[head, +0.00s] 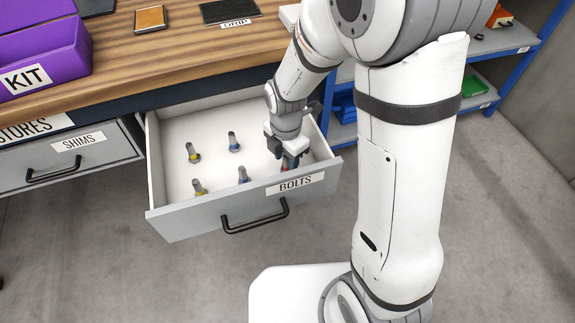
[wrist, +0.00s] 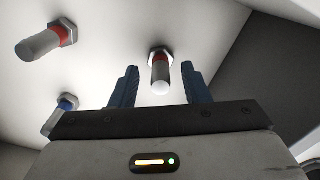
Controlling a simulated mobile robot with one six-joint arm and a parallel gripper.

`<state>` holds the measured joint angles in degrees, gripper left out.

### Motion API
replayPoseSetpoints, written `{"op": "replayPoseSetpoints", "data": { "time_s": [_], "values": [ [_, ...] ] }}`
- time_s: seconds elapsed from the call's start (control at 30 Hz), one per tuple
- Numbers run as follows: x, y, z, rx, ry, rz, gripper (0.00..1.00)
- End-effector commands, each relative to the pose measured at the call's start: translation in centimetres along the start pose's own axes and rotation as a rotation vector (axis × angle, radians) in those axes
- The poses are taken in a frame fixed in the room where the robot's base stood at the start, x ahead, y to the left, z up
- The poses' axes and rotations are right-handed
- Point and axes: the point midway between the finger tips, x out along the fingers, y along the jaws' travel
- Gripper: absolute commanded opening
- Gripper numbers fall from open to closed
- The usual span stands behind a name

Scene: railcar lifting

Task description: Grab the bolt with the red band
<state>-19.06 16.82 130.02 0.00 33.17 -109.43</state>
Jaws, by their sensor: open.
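My gripper (head: 288,155) reaches down into the right part of the open BOLTS drawer (head: 240,215). In the wrist view its two blue fingers (wrist: 160,67) are apart, with nothing clamped. A grey bolt with a red band (wrist: 160,72) appears in the gap between the fingers, with clear space on both sides. A second bolt with a red band (wrist: 47,40) is at the upper left of the wrist view, outside the fingers. In the head view the gripper mostly hides the red-banded bolts; only a bit of red shows beside the fingers.
Two blue-banded bolts (head: 234,142) and two yellow-banded bolts (head: 192,152) stand in the drawer's left and middle. A blue-banded bolt (wrist: 62,112) is close to the left finger in the wrist view. The drawer walls and the wooden worktop (head: 190,50) border the space.

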Motion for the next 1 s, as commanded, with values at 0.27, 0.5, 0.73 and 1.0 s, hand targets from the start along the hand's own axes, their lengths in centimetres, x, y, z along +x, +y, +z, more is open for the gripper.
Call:
{"op": "replayPoseSetpoints", "data": {
  "time_s": [0.27,0.5,0.73,1.0],
  "values": [
    [-0.02,0.01,-0.03,0.0,0.0,0.0,0.36],
    [-0.03,0.01,-0.04,-0.001,0.0,0.0,0.16],
    [-0.03,0.02,-0.06,-0.001,0.0,0.0,0.0],
    [-0.06,0.04,-0.07,-0.001,0.0,0.001,0.0]
  ]
}}
